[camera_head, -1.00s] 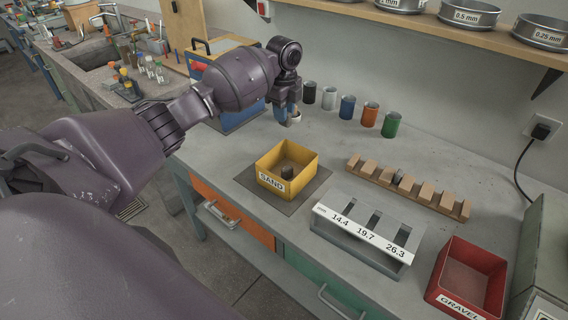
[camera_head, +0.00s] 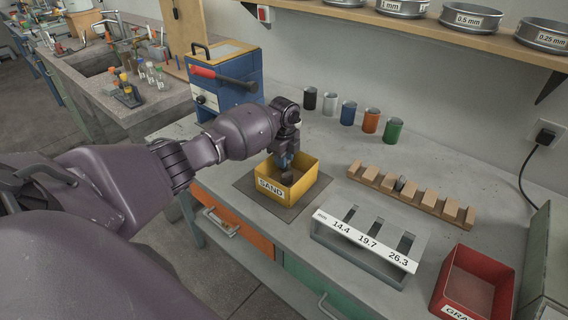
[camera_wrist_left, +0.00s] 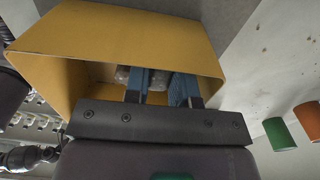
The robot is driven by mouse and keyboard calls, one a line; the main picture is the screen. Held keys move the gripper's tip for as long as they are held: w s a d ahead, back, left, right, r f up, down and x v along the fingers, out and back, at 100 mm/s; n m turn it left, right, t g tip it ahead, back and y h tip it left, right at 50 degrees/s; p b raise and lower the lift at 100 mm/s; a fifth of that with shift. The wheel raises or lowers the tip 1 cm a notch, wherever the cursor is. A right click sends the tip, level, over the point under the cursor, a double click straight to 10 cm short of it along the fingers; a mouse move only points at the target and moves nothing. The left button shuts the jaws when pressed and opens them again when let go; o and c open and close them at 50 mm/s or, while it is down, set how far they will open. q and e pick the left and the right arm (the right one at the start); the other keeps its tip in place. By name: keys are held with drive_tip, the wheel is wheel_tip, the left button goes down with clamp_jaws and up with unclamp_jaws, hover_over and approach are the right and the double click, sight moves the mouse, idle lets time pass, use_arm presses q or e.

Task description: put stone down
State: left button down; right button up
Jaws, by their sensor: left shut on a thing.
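The yellow box labelled SAND (camera_head: 305,189) stands on a dark mat on the bench. My left gripper (camera_head: 284,161) reaches down into it from above, its fingertips at or below the rim. It is shut on a pale stone (camera_wrist_left: 159,81), which shows between the blue fingers in the left wrist view; the fingers (camera_wrist_left: 162,88) hide part of it. A darker stone (camera_head: 288,179) shows inside the box below the gripper. I cannot tell whether the held stone touches the box floor or the other stone. My right gripper is not in view.
A grey slotted gauge (camera_head: 340,238) marked 14.4, 19.7 and 26.3 stands right of the box. A wooden rack (camera_head: 410,191), several coloured cups (camera_head: 348,113) and a red GRAVEL box (camera_head: 440,282) are also on the bench. A blue machine (camera_head: 228,98) stands behind the arm.

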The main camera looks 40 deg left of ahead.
use_arm(q)
drive_tip(key=shift+f, duration=0.95)
drive_tip(key=shift+r, duration=0.1)
drive_tip(key=shift+f, duration=0.2)
drive_tip(key=c, duration=1)
unclamp_jaws()
drive_tip(key=shift+o, duration=0.2)
drive_tip(key=shift+r, duration=0.3)
wheel_tip(320, 180, up, 12)
drive_tip(key=p, duration=0.1)
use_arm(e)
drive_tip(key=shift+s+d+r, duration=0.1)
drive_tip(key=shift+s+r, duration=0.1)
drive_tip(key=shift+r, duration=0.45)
use_arm(q)
drive_tip(key=shift+f, duration=0.1)
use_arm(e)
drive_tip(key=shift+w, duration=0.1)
